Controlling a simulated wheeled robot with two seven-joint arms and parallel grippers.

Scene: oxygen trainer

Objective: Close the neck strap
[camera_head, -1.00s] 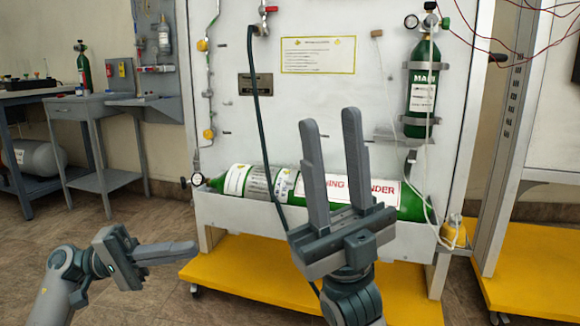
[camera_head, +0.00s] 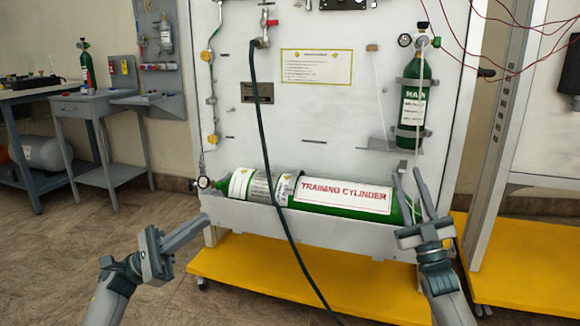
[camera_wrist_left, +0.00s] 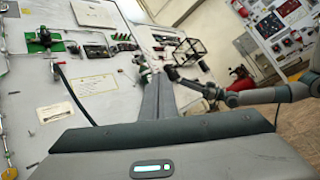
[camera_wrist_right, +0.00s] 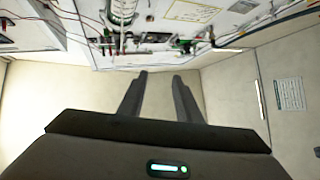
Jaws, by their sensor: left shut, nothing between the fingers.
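The upright green MAIN cylinder (camera_head: 413,105) hangs on the right side of the white panel. A grey upper strap (camera_head: 416,83) crosses it below its neck, and a lower grey band (camera_head: 411,131) crosses it near the bottom. I cannot tell whether the upper strap is closed. My right gripper (camera_head: 407,172) is open and empty, fingers pointing up, below the cylinder in the picture and overlapping the right end of the training cylinder (camera_head: 320,195). Its separated fingers also show in the right wrist view (camera_wrist_right: 158,75). My left gripper (camera_head: 206,219) is shut and empty at lower left, apart from the panel.
A dark hose (camera_head: 262,130) runs down across the panel and over the training cylinder. A yellow base (camera_head: 300,275) juts out below. Red wires (camera_head: 500,20) hang at upper right beside another frame. A grey side table (camera_head: 95,103) stands at left.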

